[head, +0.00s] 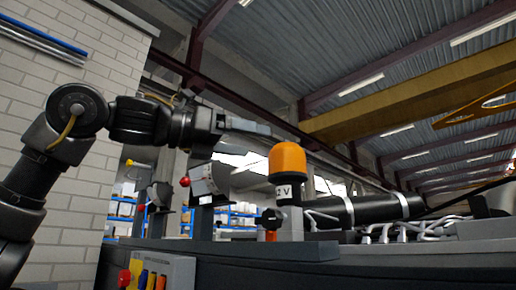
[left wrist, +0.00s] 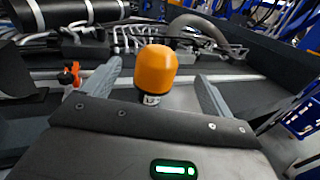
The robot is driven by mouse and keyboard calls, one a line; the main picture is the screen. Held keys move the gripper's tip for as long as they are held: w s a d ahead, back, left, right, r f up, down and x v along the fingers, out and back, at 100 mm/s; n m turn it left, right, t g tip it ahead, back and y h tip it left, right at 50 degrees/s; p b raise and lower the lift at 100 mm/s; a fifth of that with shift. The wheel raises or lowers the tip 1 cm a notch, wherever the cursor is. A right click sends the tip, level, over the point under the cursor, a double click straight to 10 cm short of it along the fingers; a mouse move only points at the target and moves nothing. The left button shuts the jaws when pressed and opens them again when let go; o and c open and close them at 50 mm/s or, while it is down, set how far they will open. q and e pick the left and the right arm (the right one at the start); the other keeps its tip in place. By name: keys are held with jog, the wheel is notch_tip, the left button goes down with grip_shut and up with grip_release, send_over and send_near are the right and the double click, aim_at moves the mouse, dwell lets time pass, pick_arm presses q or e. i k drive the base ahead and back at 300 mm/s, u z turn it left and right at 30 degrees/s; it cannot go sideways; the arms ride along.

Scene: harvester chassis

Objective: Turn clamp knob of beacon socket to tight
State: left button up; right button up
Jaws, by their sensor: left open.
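The orange beacon (head: 287,160) stands upright in its dark socket post (head: 290,215), which carries a white label. A small orange-red clamp knob (head: 271,236) with a black part above it sits at the left side of the post. My left gripper (head: 260,129) is to the upper left of the beacon, apart from it. In the left wrist view the beacon (left wrist: 156,72) appears between the two open grey fingers, and the knob (left wrist: 70,74) lies outside the left finger. I cannot tell the knob's setting. My right gripper is not in view.
The dark chassis rail (head: 230,254) runs below the socket. A black cylinder (head: 375,208) and white hoses (head: 385,234) lie to the right. A panel with coloured knobs (head: 155,275) is at the lower left. A blue rack (left wrist: 305,115) stands at the right in the wrist view.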

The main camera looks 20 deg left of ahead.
aim_at(272, 219)
jog(key=k, duration=1)
